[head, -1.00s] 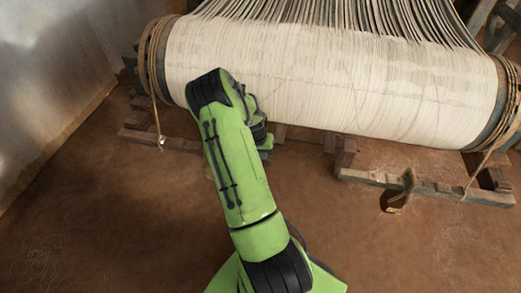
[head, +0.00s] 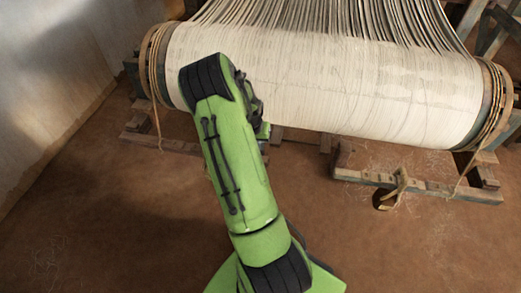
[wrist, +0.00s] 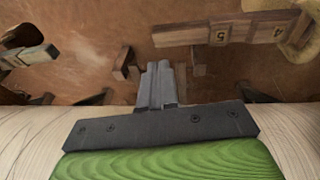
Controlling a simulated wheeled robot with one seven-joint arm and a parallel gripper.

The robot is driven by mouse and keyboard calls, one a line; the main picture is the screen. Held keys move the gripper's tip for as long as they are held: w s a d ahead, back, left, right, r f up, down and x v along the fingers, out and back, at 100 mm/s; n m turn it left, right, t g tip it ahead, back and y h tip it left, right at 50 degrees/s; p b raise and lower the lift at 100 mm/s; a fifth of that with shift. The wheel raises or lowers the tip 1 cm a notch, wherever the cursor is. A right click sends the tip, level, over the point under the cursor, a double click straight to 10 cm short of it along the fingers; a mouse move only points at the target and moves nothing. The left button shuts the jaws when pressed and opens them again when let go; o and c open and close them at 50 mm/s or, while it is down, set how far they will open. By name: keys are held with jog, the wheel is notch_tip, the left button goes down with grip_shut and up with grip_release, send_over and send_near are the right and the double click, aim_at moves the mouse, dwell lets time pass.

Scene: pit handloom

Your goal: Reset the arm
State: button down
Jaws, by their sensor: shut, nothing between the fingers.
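My green arm (head: 235,165) rises from the bottom middle of the head view and stands in front of the loom's roller of pale threads. The pale thread roller (head: 330,85) spans the upper part of the head view. It also shows at both sides of the wrist view (wrist: 20,135), beside the green wrist part.
A wooden floor beam (head: 420,183) with a curved wooden piece (head: 393,187) lies at the right. A shorter beam (head: 165,143) lies at the left. A pale wall (head: 50,80) stands on the left. The brown floor (head: 110,220) in front is mostly clear.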

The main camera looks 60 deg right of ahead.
jog(key=v, duration=0.4)
jog(key=shift+s+d+p, duration=0.2)
jog(key=shift+p, duration=0.1)
jog(key=shift+r, duration=0.1)
jog(key=w+a+r+n+t+y+p, duration=0.2)
jog(key=a+r+n+t+p, duration=0.3)
jog(key=a+r, duration=1.6)
jog(key=s+a+r+n+t+y+p, duration=0.1)
jog(key=s+a+r+n+p, duration=0.3)
jog(key=s+a+r+n, duration=0.4)
jog(key=s+a+r, duration=0.3)
jog(key=s+a, duration=0.2)
jog(key=shift+r+p, duration=0.25)
jog(key=shift+p, duration=0.05)
